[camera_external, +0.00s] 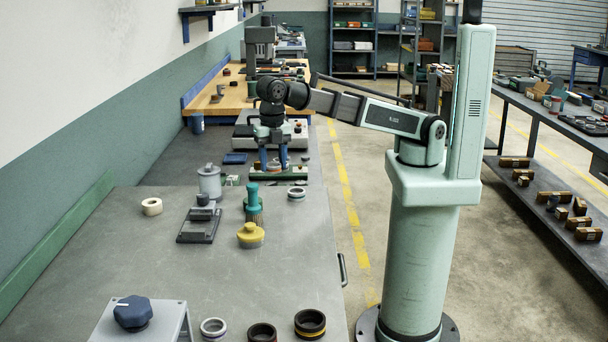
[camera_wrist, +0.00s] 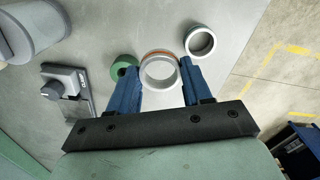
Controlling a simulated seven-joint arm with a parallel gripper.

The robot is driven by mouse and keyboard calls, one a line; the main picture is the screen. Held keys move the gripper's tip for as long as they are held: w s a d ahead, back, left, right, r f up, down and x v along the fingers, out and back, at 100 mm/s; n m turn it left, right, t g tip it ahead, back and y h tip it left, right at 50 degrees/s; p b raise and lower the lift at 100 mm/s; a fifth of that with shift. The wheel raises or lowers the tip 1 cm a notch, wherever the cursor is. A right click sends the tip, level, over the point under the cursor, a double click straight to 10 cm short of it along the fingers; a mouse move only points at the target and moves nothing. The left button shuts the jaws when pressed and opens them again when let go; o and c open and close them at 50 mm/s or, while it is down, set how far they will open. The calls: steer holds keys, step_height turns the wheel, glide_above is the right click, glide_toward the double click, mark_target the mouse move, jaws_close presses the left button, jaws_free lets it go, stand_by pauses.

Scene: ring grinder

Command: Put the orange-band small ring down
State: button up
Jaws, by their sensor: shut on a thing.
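The orange-band small ring (camera_wrist: 160,73) is pale grey with an orange band along its far edge. It sits between the two blue fingers of my gripper (camera_wrist: 159,86), which are shut on it. In the external view, my gripper (camera_external: 275,162) points down at the far end of the near grey table, above or close to a green-and-white tray (camera_external: 278,174). The held ring is small and partly hidden by the fingers there. I cannot tell whether its underside touches anything.
Another grey ring (camera_wrist: 200,41) lies just beyond the held one; it also shows on the table (camera_external: 296,193). A teal-topped tool (camera_external: 253,203), a yellow knobbed piece (camera_external: 250,235), a grey canister (camera_external: 209,182) and a dark knobbed device (camera_external: 200,222) stand nearby.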

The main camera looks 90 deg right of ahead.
steer(key=w+d+f+m, duration=0.3)
steer(key=w+d, duration=0.9)
steer(key=d, duration=0.1)
steer(key=w+d+f+m, duration=0.2)
steer(key=w+d+f, duration=0.1)
steer(key=w+d, duration=0.95)
steer(key=w+f+n, duration=0.1)
steer(key=w+n, duration=0.3)
steer(key=w, duration=0.8)
steer(key=shift+s+d+f, duration=0.1)
steer(key=shift+d+f, duration=0.05)
steer(key=shift+f, duration=1.45)
steer(key=shift+s+d+f, duration=0.1)
steer(key=shift+f, duration=1.55)
steer(key=shift+s+d+f, duration=0.1)
steer(key=shift+d+f, duration=0.05)
steer(key=shift+f, duration=1.45)
steer(key=shift+f, duration=0.15)
steer(key=o, duration=1.1)
step_height(320, 180, up, 12)
steer(key=shift+r, duration=0.15)
